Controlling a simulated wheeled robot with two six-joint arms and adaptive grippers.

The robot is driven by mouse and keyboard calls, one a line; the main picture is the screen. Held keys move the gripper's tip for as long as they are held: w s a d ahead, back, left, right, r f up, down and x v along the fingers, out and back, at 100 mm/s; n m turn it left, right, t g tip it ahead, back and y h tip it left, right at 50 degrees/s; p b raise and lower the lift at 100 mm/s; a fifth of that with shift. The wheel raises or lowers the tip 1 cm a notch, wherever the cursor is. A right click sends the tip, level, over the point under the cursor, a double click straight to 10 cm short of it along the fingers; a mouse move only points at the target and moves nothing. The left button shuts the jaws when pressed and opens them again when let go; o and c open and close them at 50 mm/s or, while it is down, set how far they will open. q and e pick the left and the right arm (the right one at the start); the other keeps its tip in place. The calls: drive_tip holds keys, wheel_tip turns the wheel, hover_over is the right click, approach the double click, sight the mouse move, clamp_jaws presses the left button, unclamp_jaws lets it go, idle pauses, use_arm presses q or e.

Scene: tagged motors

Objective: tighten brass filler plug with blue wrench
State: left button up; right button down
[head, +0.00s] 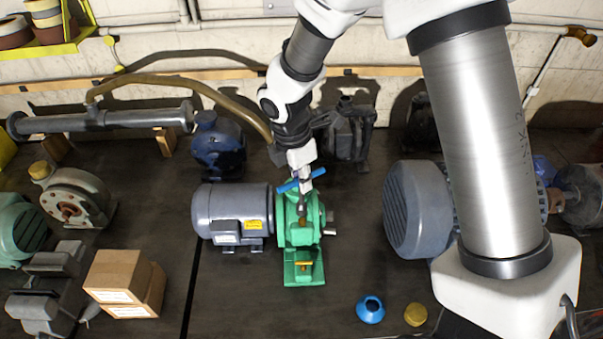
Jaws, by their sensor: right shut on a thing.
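My right gripper (304,186) reaches down from above and is shut on the blue wrench (288,187). The wrench's blue ends show on both sides of the gripper. They are just above the top of a green gear housing (296,232), which stands against a grey motor (228,212) with a yellow label. The gripper hides the middle of the wrench and part of the housing top. I cannot make out the brass filler plug under the wrench, nor whether the wrench touches it. My left gripper is not in view.
A blue funnel-shaped piece (370,309) and a round brass-coloured piece (415,314) lie at the front right. A large grey motor (413,208) stands to the right. Cardboard boxes (117,277) are at front left. A dark blue motor (217,143) stands behind. The front middle is clear.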

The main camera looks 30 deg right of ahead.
drive_tip(key=n, duration=0.3)
drive_tip(key=s+n+t, duration=0.1)
drive_tip(key=n, duration=0.1)
drive_tip(key=shift+a, duration=0.25)
drive_tip(key=n, duration=0.3)
drive_tip(key=shift+s+f, duration=0.15)
drive_tip(key=shift+f+n+t+y, duration=0.15)
drive_tip(key=shift+n+t+y, duration=0.15)
drive_tip(key=shift+n, duration=0.8)
drive_tip(key=n, duration=0.2)
drive_tip(key=w+n, duration=0.1)
drive_tip(key=shift+d+f+y, duration=0.2)
drive_tip(key=shift+f+y, duration=0.1)
drive_tip(key=shift+f, duration=0.05)
drive_tip(key=shift+s+a+r, duration=0.15)
drive_tip(key=shift+s, duration=0.15)
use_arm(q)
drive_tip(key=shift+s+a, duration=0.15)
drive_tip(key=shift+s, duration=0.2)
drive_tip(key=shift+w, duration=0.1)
use_arm(e)
drive_tip(key=shift+w, duration=0.2)
drive_tip(key=shift+s, duration=0.15)
